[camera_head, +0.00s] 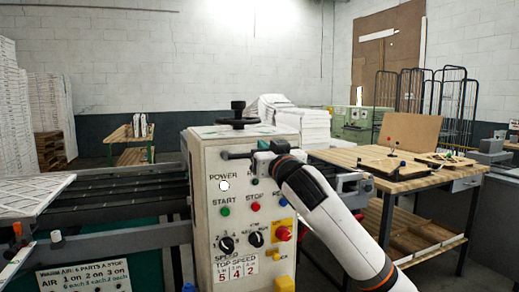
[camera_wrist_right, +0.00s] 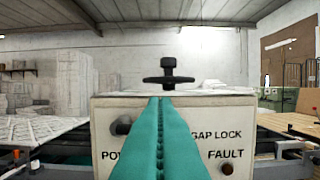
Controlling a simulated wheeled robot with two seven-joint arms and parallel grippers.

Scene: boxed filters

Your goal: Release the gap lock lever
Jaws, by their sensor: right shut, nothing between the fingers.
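The white control cabinet (camera_head: 207,162) stands in the middle of the head view. A dark lever (camera_head: 236,155) sticks out to the left near the top of its front panel. In the right wrist view a dark rounded knob (camera_wrist_right: 122,126), likely the lever's end, shows just left of my fingers, beside the partly covered GAP LOCK label (camera_wrist_right: 218,134). My right gripper (camera_head: 264,147) is at the panel's top; its teal fingers (camera_wrist_right: 162,100) are shut and empty. They hide part of the panel, and contact with the lever cannot be told. My left gripper is out of view.
A black handwheel (camera_head: 238,119) stands on top of the cabinet, just beyond my fingers. Buttons, dials and a red stop knob (camera_head: 284,233) sit lower on the panel. A roller conveyor (camera_head: 120,190) extends left. A wooden workbench (camera_head: 415,180) stands right.

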